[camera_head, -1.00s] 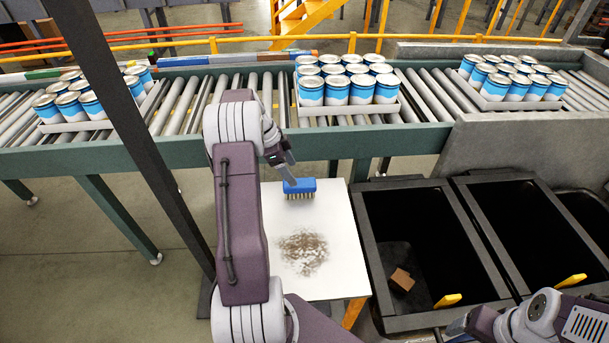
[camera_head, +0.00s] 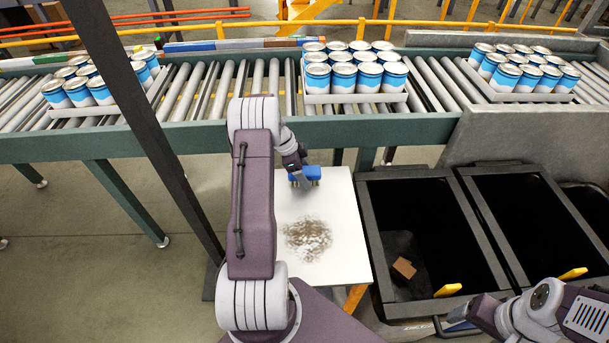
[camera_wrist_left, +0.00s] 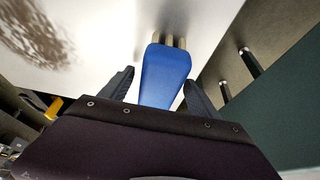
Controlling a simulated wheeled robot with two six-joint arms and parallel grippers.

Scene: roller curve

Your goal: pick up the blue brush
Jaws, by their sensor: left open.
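The blue brush (camera_head: 312,174) rests on the white tabletop (camera_head: 338,215), near its back edge, with its bristles showing below the blue block. In the left wrist view the brush (camera_wrist_left: 165,76) lies between the two dark fingers, with pale bristles beyond it. My left gripper (camera_head: 303,182) is at the brush, partly covering it in the head view. In the left wrist view the left gripper (camera_wrist_left: 160,90) is open, with a finger on each side of the brush and visible gaps. My right arm shows at the lower right; its fingers are not visible.
A brown dirt patch (camera_head: 308,239) lies on the tabletop in front of the brush. A roller conveyor (camera_head: 440,95) with trays of blue-and-white cans runs behind. Black bins (camera_head: 425,230) stand to the right, one holding a brown block (camera_head: 403,268). A dark post (camera_head: 150,120) rises at left.

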